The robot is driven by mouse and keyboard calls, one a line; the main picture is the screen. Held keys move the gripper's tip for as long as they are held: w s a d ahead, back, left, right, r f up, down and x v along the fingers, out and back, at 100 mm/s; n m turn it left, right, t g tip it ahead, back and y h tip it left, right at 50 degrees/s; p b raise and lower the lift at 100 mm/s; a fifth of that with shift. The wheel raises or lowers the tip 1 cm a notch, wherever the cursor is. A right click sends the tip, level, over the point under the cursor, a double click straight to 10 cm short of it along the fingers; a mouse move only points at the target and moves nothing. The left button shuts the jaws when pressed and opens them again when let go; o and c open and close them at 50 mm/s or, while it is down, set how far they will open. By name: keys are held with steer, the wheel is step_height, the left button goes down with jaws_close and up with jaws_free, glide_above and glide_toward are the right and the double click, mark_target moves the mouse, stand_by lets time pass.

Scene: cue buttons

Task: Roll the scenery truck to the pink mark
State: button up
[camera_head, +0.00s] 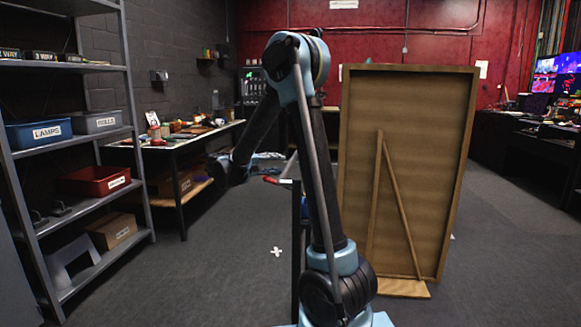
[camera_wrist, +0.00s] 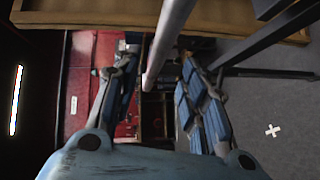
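A tall wooden scenery flat (camera_head: 425,150) with a diagonal brace stands upright right of my arm. It appears to be part of the scenery truck. A dark upright post (camera_head: 296,235) stands left of it, with a red-tipped bar (camera_head: 271,180) at its top, partly behind my arm. In the wrist view, a pale round bar (camera_wrist: 168,40) runs between the spread fingers of my gripper (camera_wrist: 160,65). The fingers look apart from the bar. I see no pink mark.
A white cross (camera_head: 277,252) lies on the grey floor left of the post; it also shows in the wrist view (camera_wrist: 272,130). Shelving (camera_head: 140,180) and a cluttered table (camera_head: 185,135) line the left. A dark desk (camera_head: 510,140) stands right. Floor at front left is clear.

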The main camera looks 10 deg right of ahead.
steer(key=x, duration=0.8)
jaws_close()
